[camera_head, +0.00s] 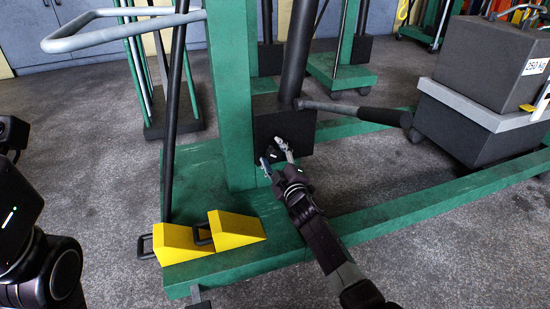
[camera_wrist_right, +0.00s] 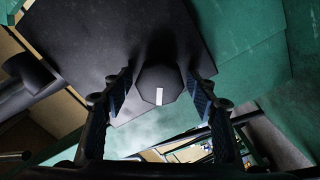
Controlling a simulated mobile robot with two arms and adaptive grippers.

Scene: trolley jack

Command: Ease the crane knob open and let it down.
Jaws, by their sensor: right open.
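The crane's green post (camera_head: 232,100) rises from its green base, with a black pump block (camera_head: 284,122) beside the post. In the right wrist view the dark faceted knob (camera_wrist_right: 158,84), with a small white mark, sticks out from the block (camera_wrist_right: 115,45). My right gripper (camera_head: 276,158) is at the lower front of the block. Its two fingers are open, one on each side of the knob (camera_wrist_right: 160,95), with gaps visible. In the head view the knob is small and dark between the fingers. My left arm shows at the left edge, but its gripper is not seen.
Two yellow wedges (camera_head: 183,243) sit on the base's front left. A black pump handle (camera_head: 355,112) sticks out right from the block. A dark 250 kg weight (camera_head: 487,62) stands at right. Green base legs (camera_head: 430,200) run along the grey floor.

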